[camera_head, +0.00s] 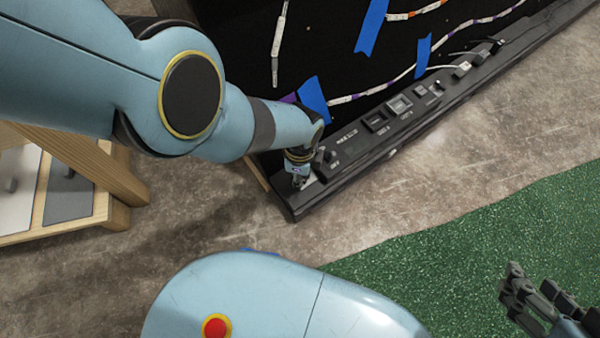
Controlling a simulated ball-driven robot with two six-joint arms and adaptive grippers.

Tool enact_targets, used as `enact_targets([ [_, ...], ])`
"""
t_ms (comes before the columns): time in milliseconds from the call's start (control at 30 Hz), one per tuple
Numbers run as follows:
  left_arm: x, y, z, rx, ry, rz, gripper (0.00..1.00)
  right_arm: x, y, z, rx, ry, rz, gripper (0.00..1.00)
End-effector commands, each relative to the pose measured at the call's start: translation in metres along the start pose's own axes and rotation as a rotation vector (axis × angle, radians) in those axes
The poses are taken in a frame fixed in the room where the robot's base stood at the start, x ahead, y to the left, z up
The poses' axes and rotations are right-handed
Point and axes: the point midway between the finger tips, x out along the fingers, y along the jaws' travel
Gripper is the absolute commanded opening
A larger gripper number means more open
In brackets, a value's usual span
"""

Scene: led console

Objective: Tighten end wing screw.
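The LED console (408,120) is a long black bar with switches and sockets, running from lower left to upper right. My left arm reaches in from the left. Its gripper (299,180) points down at the near left end of the console, where the end wing screw belongs. The screw is too small or hidden by the gripper to make out, and I cannot tell whether the fingers are shut on it. A small dark knob (328,155) stands just right of that gripper. My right gripper (528,288) is at the lower right, away from the console, with its fingers apart and empty.
A black panel with LED strips (375,90) and blue tape (371,25) lies behind the console. A wooden frame (88,175) stands at left. Bare concrete floor (430,180) and a green mat (470,240) lie clear in front.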

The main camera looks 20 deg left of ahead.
Motion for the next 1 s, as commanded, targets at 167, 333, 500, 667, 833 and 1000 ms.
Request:
enact_targets([
  [167,-0.0017,0.0001,-0.0014,0.165,0.001,0.001,0.00,-0.0016,0.0001,0.0002,0.000,-0.013,0.000,0.40],
  [333,-0.0014,0.0012,-0.0013,0.324,0.002,0.001,0.00,-0.0026,0.0002,-0.0007,0.001,-0.019,-0.001,0.40],
  [500,-0.0014,0.0019,-0.0011,0.468,0.002,0.002,0.00,-0.0033,0.0003,-0.0021,0.001,-0.025,-0.001,0.40],
  [667,-0.0014,0.0020,-0.0010,0.578,0.002,0.001,0.00,-0.0037,0.0004,-0.0057,0.001,-0.021,-0.001,0.40],
  [833,-0.0013,0.0025,-0.0008,0.663,0.002,0.001,0.00,-0.0037,0.0004,-0.0059,0.001,-0.024,-0.001,0.40],
  [1000,-0.0011,0.0028,-0.0007,0.712,0.002,0.001,0.00,-0.0037,0.0005,-0.0049,0.002,-0.030,-0.001,0.40],
])
